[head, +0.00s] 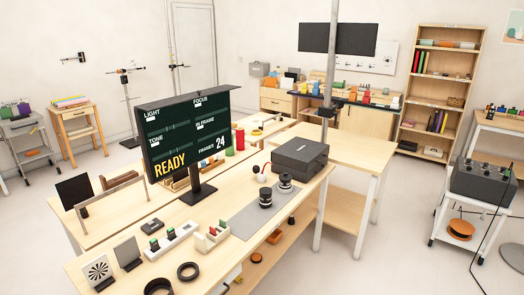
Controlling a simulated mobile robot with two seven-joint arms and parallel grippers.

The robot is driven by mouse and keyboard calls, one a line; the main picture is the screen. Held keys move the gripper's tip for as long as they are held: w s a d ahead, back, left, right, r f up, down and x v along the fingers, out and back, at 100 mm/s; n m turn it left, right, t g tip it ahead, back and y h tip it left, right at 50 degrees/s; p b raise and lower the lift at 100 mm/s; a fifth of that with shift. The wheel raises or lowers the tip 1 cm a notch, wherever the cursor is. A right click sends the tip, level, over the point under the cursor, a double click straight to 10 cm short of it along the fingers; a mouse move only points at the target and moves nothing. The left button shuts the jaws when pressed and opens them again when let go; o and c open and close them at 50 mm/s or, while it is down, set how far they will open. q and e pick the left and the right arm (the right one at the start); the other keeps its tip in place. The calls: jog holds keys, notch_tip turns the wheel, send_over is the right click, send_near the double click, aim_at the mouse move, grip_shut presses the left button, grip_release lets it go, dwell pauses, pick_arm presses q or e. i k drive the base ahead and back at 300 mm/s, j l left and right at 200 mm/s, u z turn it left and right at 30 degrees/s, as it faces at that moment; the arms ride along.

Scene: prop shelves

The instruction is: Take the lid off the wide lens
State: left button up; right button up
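Two short black lens-like cylinders stand upright on the long wooden workbench. The nearer one (265,198) is on the grey mat (247,221). The farther one (285,182) stands close behind it and to the right, near the black box. Both have dark tops, and I cannot tell from here which is the wide lens or where a lid sits. Two black rings, one (188,271) and another (158,287), lie at the bench's near end. Neither of my grippers is in view.
A black box (299,156) stands behind the lenses, and a monitor (183,133) on a stand rises to their left. White blocks with coloured buttons (172,241) sit left of the mat. A grey pole (330,80) rises behind the bench. Floor at the right (385,235) is open.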

aim_at(285, 176)
jog(key=i+l+u, duration=0.5)
jog(key=i+l, duration=0.75)
jog(key=i+l+u, duration=0.1)
jog(key=i+l, duration=0.3)
jog(key=l, duration=0.15)
jog(key=i+l, duration=0.35)
jog(key=l, duration=0.15)
jog(key=i+l+u, duration=0.1)
jog(key=i+l, duration=0.25)
jog(key=l, duration=0.15)
